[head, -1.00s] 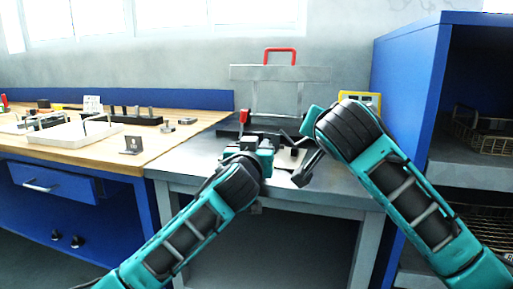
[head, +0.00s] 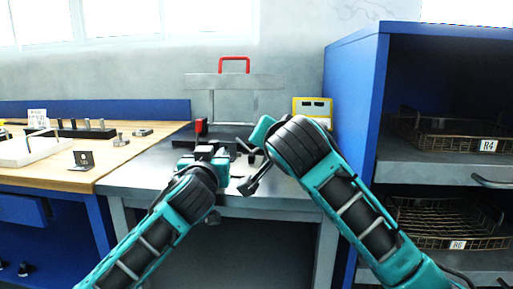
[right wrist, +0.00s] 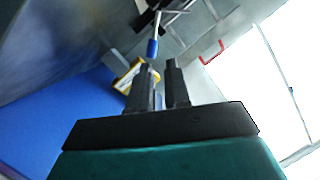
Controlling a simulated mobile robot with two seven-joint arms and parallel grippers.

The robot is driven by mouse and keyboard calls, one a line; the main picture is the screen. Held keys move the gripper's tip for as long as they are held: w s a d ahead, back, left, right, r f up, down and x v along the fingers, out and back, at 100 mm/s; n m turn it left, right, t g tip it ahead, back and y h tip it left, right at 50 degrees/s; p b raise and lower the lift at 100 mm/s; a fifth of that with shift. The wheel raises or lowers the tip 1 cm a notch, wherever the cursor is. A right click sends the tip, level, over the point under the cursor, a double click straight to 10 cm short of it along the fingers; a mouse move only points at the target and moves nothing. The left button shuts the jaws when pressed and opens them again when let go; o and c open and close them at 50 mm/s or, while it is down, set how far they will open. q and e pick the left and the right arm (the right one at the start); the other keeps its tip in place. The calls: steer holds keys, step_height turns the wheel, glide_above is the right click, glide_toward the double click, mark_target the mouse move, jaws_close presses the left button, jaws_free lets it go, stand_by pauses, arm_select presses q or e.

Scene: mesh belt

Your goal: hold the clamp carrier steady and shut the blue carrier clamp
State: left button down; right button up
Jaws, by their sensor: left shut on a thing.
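My left gripper (head: 208,153) is shut at the front of a dark fixture (head: 222,134) on the grey metal table, which I take for the clamp carrier. The gripper and wrist hide much of it, so the exact grip is unclear. In the right wrist view the blue carrier clamp handle (right wrist: 152,47) shows on a thin metal rod, just beyond my right gripper's fingertips. My right gripper (right wrist: 160,65) is open, with a gap between its dark fingers and nothing seen in it. In the head view the blue handle cannot be made out.
A red upright part (head: 200,126) stands beside the fixture. A frame with a red handle (head: 234,60) and a yellow box (head: 312,107) stand behind. A blue shelf unit (head: 352,100) with wire baskets is close at right. A wooden bench (head: 110,165) adjoins at left.

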steer(key=shift+s+a+f+m+y, duration=0.4)
steer(key=shift+a+m+y, duration=0.1)
steer(key=shift+m, duration=0.1)
steer(key=shift+c, duration=0.7)
steer(key=shift+s+f+m+t+y, duration=0.15)
steer(key=shift+s+m+t+y, duration=0.25)
steer(key=shift+m, duration=0.4)
jaws_close()
steer(key=m, duration=0.1)
steer(key=d+m, duration=0.1)
steer(key=s+d+m+t, duration=0.1)
steer(key=m, duration=0.1)
steer(key=shift+f+y, duration=0.3)
steer(key=shift+f, duration=0.1)
steer(key=d+m, duration=0.2)
steer(key=s+d+f+m+t+h, duration=0.1)
steer(key=d+m, duration=0.1)
steer(key=s+d+f+m+h, duration=0.1)
steer(key=d+m, duration=0.1)
steer(key=shift+t, duration=0.4)
steer(key=shift+s+d+f+m, duration=0.15)
steer(key=shift+d+m, duration=0.25)
steer(key=shift+m, duration=0.3)
